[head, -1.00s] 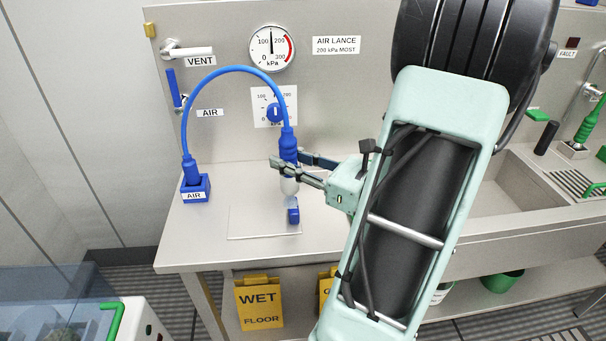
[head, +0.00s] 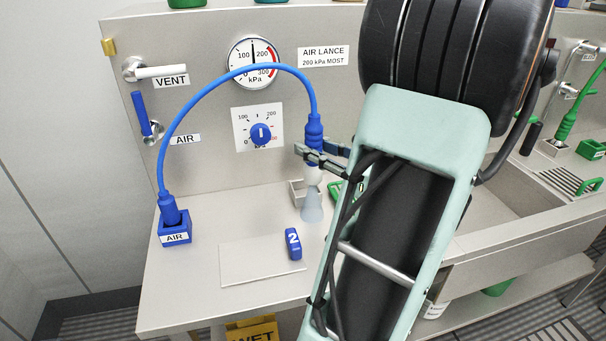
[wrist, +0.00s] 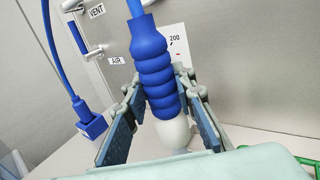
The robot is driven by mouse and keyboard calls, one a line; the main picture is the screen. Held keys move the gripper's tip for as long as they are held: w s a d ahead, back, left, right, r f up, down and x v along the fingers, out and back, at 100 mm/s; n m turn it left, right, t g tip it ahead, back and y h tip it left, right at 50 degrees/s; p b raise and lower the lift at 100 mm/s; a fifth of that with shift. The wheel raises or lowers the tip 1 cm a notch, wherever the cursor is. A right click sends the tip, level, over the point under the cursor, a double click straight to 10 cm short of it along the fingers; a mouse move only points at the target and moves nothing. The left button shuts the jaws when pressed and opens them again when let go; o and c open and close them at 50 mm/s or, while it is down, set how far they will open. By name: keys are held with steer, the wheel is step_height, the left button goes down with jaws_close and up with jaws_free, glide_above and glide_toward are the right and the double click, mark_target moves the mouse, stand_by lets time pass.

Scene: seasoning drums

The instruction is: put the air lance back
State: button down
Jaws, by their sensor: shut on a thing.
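The air lance (head: 313,128) has a blue ribbed grip with a white end, and a blue hose (head: 228,84) arches from its top to the blue AIR socket (head: 175,230). My gripper (head: 320,156) is shut on the lance and holds it nearly upright above the bench. In the wrist view the fingers (wrist: 160,100) stand on both sides of the ribbed grip (wrist: 158,70). A pale translucent cone (head: 312,206) shows below the white end. A small grey open box (head: 297,193) stands just behind and left of it, partly hidden.
A blue block marked 2 (head: 293,244) lies on a flat plate (head: 245,268). The back panel carries a gauge (head: 253,62), a blue knob (head: 261,133), a VENT lever (head: 160,71) and a blue AIR lever (head: 142,113). Green things and a sink lie right.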

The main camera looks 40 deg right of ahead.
steer(key=shift+w+d+f+b, duration=0.5)
steer(key=shift+w+f, duration=0.45)
steer(key=shift+f, duration=0.65)
steer(key=shift+w+d+f+b, duration=0.25)
steer(key=shift+w+d+f, duration=0.6)
steer(key=shift+f, duration=0.75)
steer(key=shift+w+d+f+b, duration=0.4)
steer(key=shift+w+f, duration=0.7)
steer(key=shift+f, duration=0.5)
steer(key=shift+f, duration=0.15)
steer(key=c, duration=1.6)
jaws_free()
steer(key=shift+a, duration=0.1)
steer(key=shift+s+r, duration=0.1)
steer(key=shift+r, duration=0.1)
steer(key=s, duration=0.8)
steer(key=s+d+p, duration=0.1)
steer(key=s, duration=0.2)
steer(key=shift+s+f, duration=0.1)
steer(key=shift+s, duration=0.3)
